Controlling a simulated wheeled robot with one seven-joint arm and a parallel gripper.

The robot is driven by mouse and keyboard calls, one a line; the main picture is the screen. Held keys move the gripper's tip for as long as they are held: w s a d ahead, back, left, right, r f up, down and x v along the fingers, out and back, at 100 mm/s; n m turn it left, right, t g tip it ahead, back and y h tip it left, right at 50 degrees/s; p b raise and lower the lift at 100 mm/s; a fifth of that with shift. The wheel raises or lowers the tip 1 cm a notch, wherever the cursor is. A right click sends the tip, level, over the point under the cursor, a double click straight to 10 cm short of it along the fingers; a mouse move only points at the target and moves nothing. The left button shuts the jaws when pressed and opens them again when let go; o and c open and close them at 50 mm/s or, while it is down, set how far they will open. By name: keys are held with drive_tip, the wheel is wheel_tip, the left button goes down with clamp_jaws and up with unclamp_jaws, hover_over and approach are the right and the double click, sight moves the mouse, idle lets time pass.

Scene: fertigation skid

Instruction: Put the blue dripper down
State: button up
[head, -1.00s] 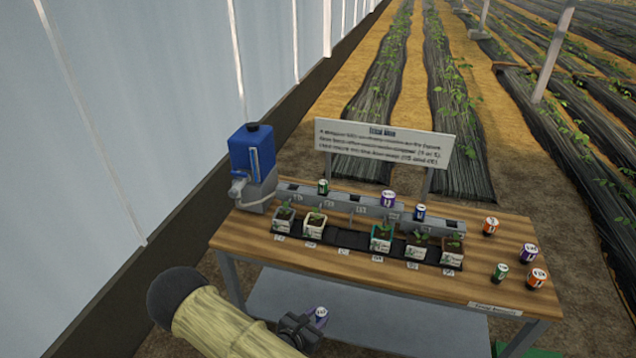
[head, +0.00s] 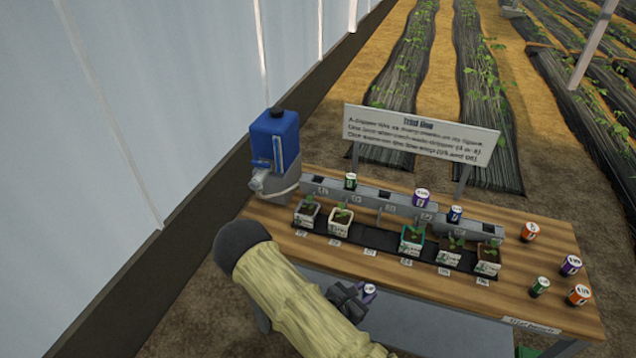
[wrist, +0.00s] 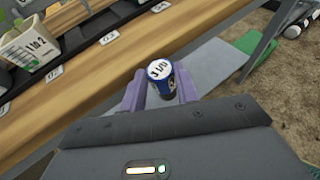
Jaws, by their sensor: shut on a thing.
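The blue dripper (wrist: 160,80) has a white top with black print. My gripper (wrist: 161,88) is shut on it, with a purple-looking finger on each side. In the head view my gripper (head: 357,296) holds the dripper (head: 369,291) in front of the bench's front edge, apart from the wooden top (head: 330,253). Another blue dripper (head: 455,214) stands in the grey line (head: 400,207) on the bench. The underside of the held dripper is hidden.
Several potted seedlings (head: 411,238) stand on a black strip before the grey line. A green (head: 540,286), a purple (head: 571,264) and two orange drippers (head: 529,231) stand at the right. A blue tank (head: 275,140) is at the left, a sign (head: 420,133) behind.

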drive_tip(key=shift+r, duration=0.1)
drive_tip(key=w+a+r+p, duration=0.2)
drive_tip(key=a+r, duration=0.2)
drive_tip(key=r, duration=0.8)
drive_tip(key=w+a+r+p, duration=0.2)
drive_tip(key=a+r+p, duration=0.1)
drive_tip(key=r, duration=0.9)
drive_tip(key=w+a+r+n+t+y+p, duration=0.1)
drive_tip(key=a+r, duration=0.4)
drive_tip(key=r, duration=0.6)
drive_tip(key=shift+w+a+r+p, duration=0.25)
drive_tip(key=shift+w+r+p, duration=0.25)
drive_tip(key=shift+p, duration=0.7)
